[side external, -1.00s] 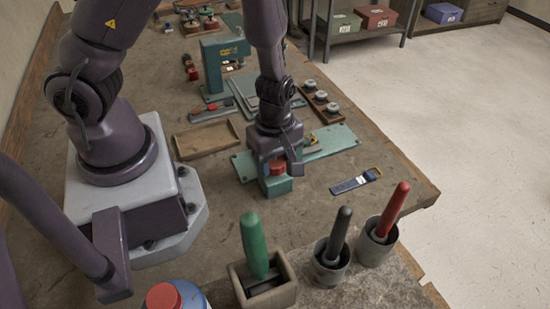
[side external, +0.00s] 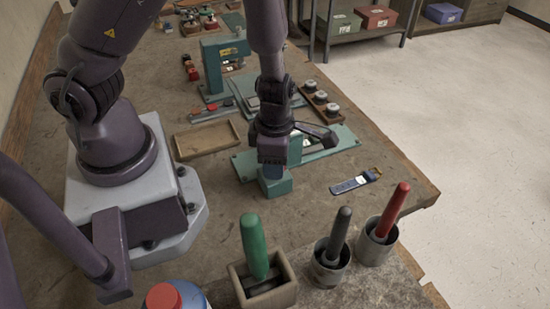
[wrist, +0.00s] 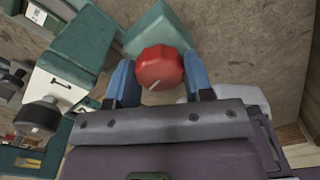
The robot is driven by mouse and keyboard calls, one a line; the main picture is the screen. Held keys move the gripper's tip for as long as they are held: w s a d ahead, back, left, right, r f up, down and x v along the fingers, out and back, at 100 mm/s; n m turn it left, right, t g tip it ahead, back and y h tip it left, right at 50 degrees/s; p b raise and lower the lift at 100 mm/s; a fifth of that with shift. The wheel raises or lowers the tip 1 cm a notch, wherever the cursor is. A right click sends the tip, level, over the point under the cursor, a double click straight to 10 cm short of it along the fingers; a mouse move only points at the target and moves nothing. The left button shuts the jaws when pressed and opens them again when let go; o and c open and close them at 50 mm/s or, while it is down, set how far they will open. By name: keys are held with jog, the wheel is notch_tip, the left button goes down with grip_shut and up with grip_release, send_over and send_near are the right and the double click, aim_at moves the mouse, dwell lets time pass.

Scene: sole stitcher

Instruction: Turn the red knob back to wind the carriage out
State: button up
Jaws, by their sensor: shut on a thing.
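The red knob (wrist: 158,68), with a white pointer line on its face, sits between the two blue fingertips of my gripper (wrist: 160,82) in the wrist view. The gripper is shut on it. The knob is on the end of a teal block (side external: 275,181) in the side view, where my gripper (side external: 272,168) hides the knob. The block is part of a teal base plate (side external: 335,151). The carriage on it is partly hidden behind my gripper.
A wooden tray (side external: 207,138) lies to the left. A blue strap-like tool (side external: 355,182) lies to the right. Green-, black- and red-handled tools stand in holders (side external: 331,262) in front. A teal stitcher (side external: 224,64) stands behind, near a rack of spools (side external: 321,101).

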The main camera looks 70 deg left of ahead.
jog(key=n, duration=0.4)
jog(key=shift+n, duration=0.3)
jog(key=n, duration=0.4)
jog(key=shift+n, duration=0.3)
jog(key=n, duration=0.4)
jog(key=shift+n, duration=0.3)
jog(key=n, duration=0.3)
jog(key=shift+n, duration=0.3)
jog(key=n, duration=0.3)
jog(key=shift+n, duration=0.3)
jog(key=n, duration=0.4)
jog(key=shift+n, duration=0.3)
jog(key=n, duration=0.3)
jog(key=shift+n, duration=2.1)
